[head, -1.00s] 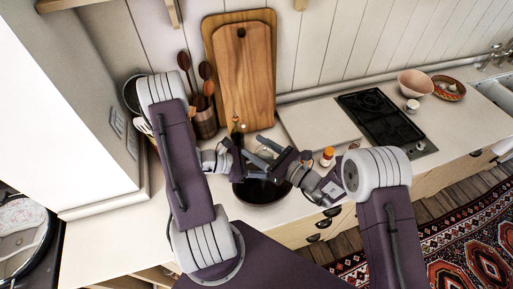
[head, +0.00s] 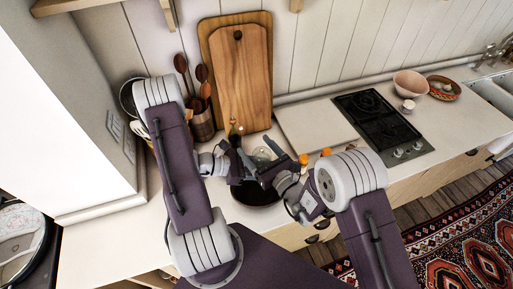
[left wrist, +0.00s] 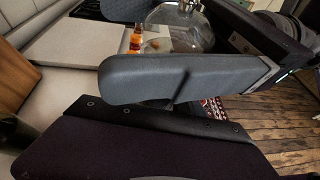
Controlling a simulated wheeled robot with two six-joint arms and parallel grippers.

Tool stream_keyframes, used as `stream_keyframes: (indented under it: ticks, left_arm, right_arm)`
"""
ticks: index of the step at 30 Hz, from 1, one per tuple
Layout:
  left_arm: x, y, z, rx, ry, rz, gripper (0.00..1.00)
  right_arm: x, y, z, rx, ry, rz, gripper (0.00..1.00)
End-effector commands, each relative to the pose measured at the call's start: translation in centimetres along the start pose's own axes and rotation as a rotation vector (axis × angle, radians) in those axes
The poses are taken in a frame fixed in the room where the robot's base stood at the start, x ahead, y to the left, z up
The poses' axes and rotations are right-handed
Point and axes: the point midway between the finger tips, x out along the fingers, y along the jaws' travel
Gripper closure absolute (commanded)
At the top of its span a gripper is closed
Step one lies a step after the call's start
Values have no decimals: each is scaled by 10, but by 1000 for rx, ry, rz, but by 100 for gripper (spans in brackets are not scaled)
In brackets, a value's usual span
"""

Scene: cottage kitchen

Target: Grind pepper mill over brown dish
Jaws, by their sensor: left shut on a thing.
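The brown dish (head: 262,197) is a dark round bowl on the counter, below both grippers and partly covered by them. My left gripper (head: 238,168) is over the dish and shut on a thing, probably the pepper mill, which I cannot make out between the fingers. In the left wrist view a grey finger of it (left wrist: 175,82) crosses the middle. My right gripper (head: 277,160) is close beside it, also above the dish, with its fingers spread apart. I cannot tell whether the two grippers touch.
Orange-capped jars (head: 326,153) and a clear glass vessel (left wrist: 180,28) stand close behind the grippers. A dark bottle (head: 235,132), utensil crock (head: 202,122) and wooden boards (head: 243,75) are at the back. A black hob (head: 382,122) lies to the right.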

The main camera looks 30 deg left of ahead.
Motion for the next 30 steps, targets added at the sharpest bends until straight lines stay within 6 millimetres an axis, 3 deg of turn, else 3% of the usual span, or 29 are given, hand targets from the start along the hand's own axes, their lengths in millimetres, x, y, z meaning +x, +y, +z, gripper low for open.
stream_keyframes:
  ticks: [4, 7, 15, 21, 30]
  left_arm:
    - [0, 0, 0, 0, -1, 0, 96]
    - [0, 0, 0, 0, 0, 0, 96]
    - [0, 0, 0, 0, 0, 1, 96]
    - [0, 0, 0, 0, 0, 1, 96]
    - [0, 0, 0, 0, 0, 1, 96]
  right_arm:
    - [-2, 0, 0, 0, 0, 0, 23]
    - [-13, -1, -1, 1, 3, -1, 23]
    - [-82, -1, -2, 2, 5, -4, 23]
    - [-114, 0, -1, 1, 4, -1, 23]
    - [-120, 0, 0, 0, 0, 0, 23]
